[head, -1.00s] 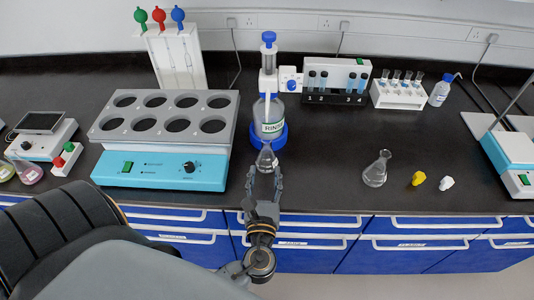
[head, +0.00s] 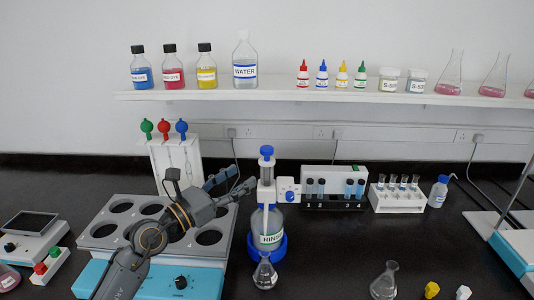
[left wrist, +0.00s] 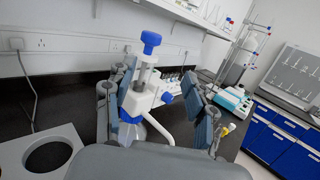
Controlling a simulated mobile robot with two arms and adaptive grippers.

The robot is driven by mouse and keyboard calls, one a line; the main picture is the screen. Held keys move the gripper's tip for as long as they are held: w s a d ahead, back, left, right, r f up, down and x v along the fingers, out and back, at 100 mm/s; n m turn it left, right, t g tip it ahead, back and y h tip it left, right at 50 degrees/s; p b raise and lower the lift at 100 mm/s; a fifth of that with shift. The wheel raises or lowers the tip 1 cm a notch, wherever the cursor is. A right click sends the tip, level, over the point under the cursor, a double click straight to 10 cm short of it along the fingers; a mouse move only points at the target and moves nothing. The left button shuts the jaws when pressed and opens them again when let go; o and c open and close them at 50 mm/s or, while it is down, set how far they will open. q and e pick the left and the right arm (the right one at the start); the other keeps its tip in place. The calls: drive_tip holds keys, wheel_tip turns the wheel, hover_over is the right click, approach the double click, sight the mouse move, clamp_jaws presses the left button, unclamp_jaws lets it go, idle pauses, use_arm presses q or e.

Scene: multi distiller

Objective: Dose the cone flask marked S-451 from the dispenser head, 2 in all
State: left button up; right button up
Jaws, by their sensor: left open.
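The dispenser head (head: 267,192) has a blue knob on top, a clear barrel and a white body. It sits on a bottle labelled RINSE (head: 270,232) in a blue ring base (head: 281,247). A clear cone flask (head: 265,275) stands upright in front of the bottle, below the spout; no marking is readable on it. My left gripper (head: 245,181) is open and empty, just left of the dispenser head. In the left wrist view the dispenser head (left wrist: 143,85) shows between the spread fingers. My right gripper is out of view.
A second cone flask (head: 384,281) stands at right near yellow and white stoppers. A grey block with round wells (head: 118,226) lies under my left arm. A tube rack (head: 333,181) stands close right of the dispenser. A shelf (head: 330,97) holds several bottles.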

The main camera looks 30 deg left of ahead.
sight(262, 153)
use_arm(q)
drive_tip(key=shift+g, duration=0.8)
drive_tip(key=w+p, duration=0.1)
drive_tip(key=w, duration=0.2)
drive_tip(key=w+r+p, duration=0.1)
drive_tip(key=w+p, duration=0.1)
drive_tip(key=w, duration=0.2)
drive_tip(key=w+r+p, duration=0.1)
drive_tip(key=w, duration=0.2)
drive_tip(key=shift+w+d+r+p, duration=0.15)
drive_tip(key=shift+w+r+p, duration=0.1)
drive_tip(key=shift+p, duration=0.15)
drive_tip(key=shift+w+d+f, duration=0.15)
drive_tip(key=shift+w+d, duration=0.05)
drive_tip(key=shift+w, duration=0.45)
drive_tip(key=shift+c, duration=0.4)
clamp_jaws()
